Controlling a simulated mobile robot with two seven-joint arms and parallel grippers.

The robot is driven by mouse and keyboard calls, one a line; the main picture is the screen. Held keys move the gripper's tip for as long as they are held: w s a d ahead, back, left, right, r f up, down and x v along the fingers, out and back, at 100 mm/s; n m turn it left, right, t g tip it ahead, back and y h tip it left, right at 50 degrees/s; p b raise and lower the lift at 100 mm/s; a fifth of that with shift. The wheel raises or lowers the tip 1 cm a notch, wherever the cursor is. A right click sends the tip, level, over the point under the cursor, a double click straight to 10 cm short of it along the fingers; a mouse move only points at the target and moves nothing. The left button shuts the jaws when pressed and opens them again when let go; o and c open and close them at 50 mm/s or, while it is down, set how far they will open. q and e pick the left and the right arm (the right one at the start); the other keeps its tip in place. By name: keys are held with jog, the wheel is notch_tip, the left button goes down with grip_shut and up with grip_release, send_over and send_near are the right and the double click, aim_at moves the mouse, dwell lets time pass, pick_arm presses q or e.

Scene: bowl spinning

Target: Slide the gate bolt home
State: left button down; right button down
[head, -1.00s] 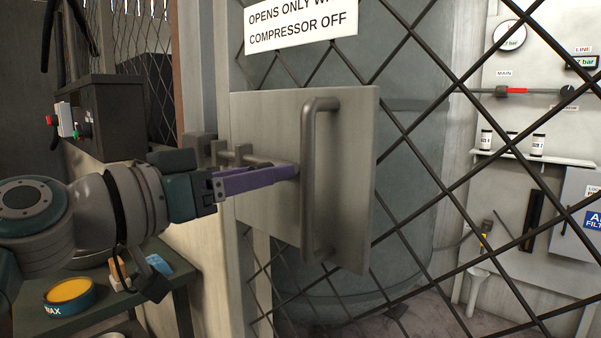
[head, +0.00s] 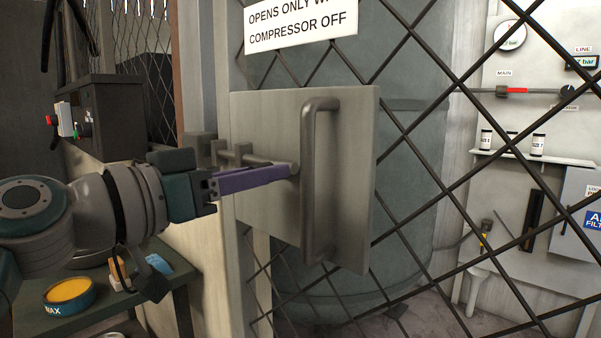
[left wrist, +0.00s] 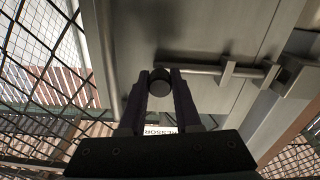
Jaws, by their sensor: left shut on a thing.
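The gate bolt (head: 262,162) is a grey rod lying across the gate's metal plate (head: 265,115). It runs through guide loops toward a block-shaped keeper (head: 197,149) on the post side. My left gripper (head: 288,172) has purple fingers that point right along the plate. In the left wrist view its fingers (left wrist: 160,87) are on either side of the bolt's dark round knob (left wrist: 160,90), shut on it. My right gripper is not in view.
A vertical pull handle (head: 312,185) stands out from the plate just right of my fingertips. Wire mesh (head: 440,180) covers the gate. A bench with a wax tin (head: 69,296) is below my left arm, and a switch box (head: 105,115) is behind it.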

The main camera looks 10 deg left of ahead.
aim_at(247, 160)
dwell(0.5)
pick_arm(q)
jog(key=w+a+b, duration=0.1)
jog(key=a+b, duration=0.1)
jog(key=w+a+b, duration=0.3)
jog(key=a+b, duration=0.1)
jog(key=shift+w+a+f, duration=0.1)
jog(key=shift+w+a, duration=0.15)
jog(key=shift+a, duration=0.1)
jog(key=c, duration=1)
grip_release()
jog(key=o, duration=0.3)
jog(key=shift+a, duration=0.1)
jog(key=shift+o, duration=0.5)
jog(key=shift+s, duration=0.1)
